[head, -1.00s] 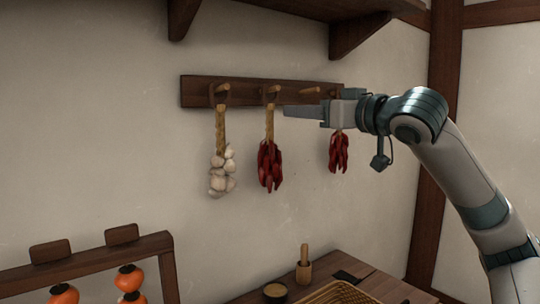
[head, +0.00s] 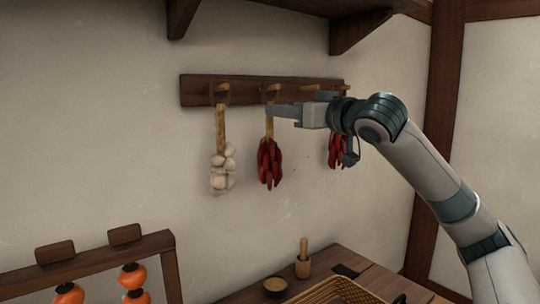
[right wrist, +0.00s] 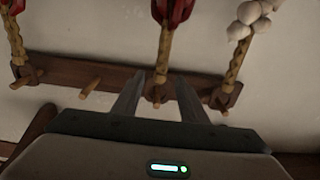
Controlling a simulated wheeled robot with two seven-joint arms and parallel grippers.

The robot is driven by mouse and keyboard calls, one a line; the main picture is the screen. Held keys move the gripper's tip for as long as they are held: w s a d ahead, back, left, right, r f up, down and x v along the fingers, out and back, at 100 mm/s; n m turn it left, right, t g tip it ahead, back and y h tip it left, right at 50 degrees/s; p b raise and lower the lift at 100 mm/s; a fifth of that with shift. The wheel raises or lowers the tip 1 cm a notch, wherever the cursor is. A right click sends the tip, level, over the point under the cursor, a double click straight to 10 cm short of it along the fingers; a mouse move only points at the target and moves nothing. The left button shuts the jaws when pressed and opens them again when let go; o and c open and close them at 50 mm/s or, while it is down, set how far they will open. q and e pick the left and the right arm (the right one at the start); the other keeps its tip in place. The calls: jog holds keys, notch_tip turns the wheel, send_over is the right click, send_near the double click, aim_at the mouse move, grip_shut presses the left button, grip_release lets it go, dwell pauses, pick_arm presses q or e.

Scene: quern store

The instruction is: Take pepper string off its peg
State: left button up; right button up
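A red pepper string (head: 270,163) hangs by a straw braid from a peg on the dark wall rail (head: 197,91). A second pepper string (head: 335,152) hangs further right, partly behind my right arm. My right gripper (head: 270,110) is at the upper braid of the first string, just below its peg. In the right wrist view, which is upside down, the gripper (right wrist: 156,92) is open, with that braid (right wrist: 165,52) and peg in line with the gap between its fingers. I cannot tell whether the fingers touch the braid. My left gripper is not in view.
A garlic string (head: 222,165) hangs close to the left. One peg (head: 310,90) to the right is bare. A shelf bracket (head: 350,35) is above. Below are a table with a wooden mortar (head: 303,265), bowl (head: 275,285) and basket (head: 325,290), and a persimmon rack (head: 85,250).

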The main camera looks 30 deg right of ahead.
aim_at(275, 141)
jog(key=w+p, duration=0.1)
jog(key=w, duration=0.2)
jog(key=shift+w+a+p, duration=0.15)
jog(key=shift+a+p, duration=0.05)
jog(key=shift+p, duration=0.1)
jog(key=shift+w+f, duration=0.2)
jog(key=shift+w, duration=0.15)
grip_shut()
